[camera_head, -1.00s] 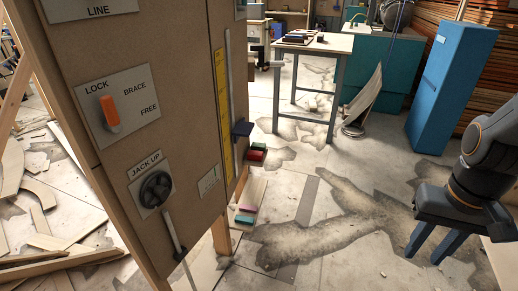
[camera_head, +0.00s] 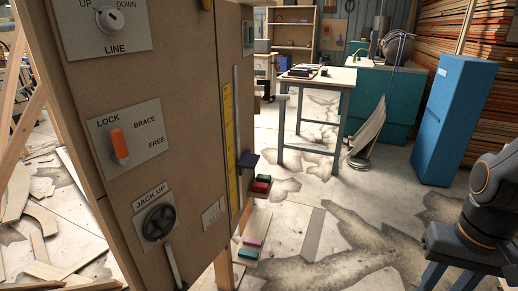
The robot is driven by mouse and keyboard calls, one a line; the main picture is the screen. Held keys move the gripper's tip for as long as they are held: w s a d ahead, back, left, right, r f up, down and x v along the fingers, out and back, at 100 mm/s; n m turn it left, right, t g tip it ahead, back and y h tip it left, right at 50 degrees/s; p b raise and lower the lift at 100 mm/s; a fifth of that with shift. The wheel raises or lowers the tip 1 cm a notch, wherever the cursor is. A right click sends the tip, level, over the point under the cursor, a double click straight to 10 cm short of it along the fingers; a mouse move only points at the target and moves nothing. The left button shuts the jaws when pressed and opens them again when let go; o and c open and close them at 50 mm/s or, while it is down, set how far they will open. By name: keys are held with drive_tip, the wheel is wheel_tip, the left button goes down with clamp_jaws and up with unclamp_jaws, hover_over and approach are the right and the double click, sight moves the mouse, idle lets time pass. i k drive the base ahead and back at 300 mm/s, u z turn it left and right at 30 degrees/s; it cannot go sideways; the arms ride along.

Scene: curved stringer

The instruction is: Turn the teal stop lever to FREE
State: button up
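An orange lever (camera_head: 119,144) sits on a pale plate marked LOCK, BRACE and FREE on the brown panel (camera_head: 185,120). It stands nearly upright, its top near LOCK, tilted slightly. I see no teal lever on this plate. A small teal part (camera_head: 248,36) on a plate at the panel's upper right edge is too small to read. My gripper (camera_head: 455,280) is at the lower right, far from the panel, pointing down. Its blue fingers are apart with nothing seen between them; their tips are cut off by the frame.
The panel also bears a LINE dial (camera_head: 109,18), a black JACK UP knob (camera_head: 159,222), a yellow scale (camera_head: 230,142) and a dark slider (camera_head: 247,160). Coloured blocks (camera_head: 250,240) lie by its foot. A workbench (camera_head: 335,76) and blue cabinet (camera_head: 453,118) stand behind. Floor between is open.

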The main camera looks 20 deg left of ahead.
sight(250, 44)
drive_tip(key=k, duration=0.65)
drive_tip(key=u, duration=0.4)
drive_tip(key=i, duration=1.45)
drive_tip(key=z, duration=0.25)
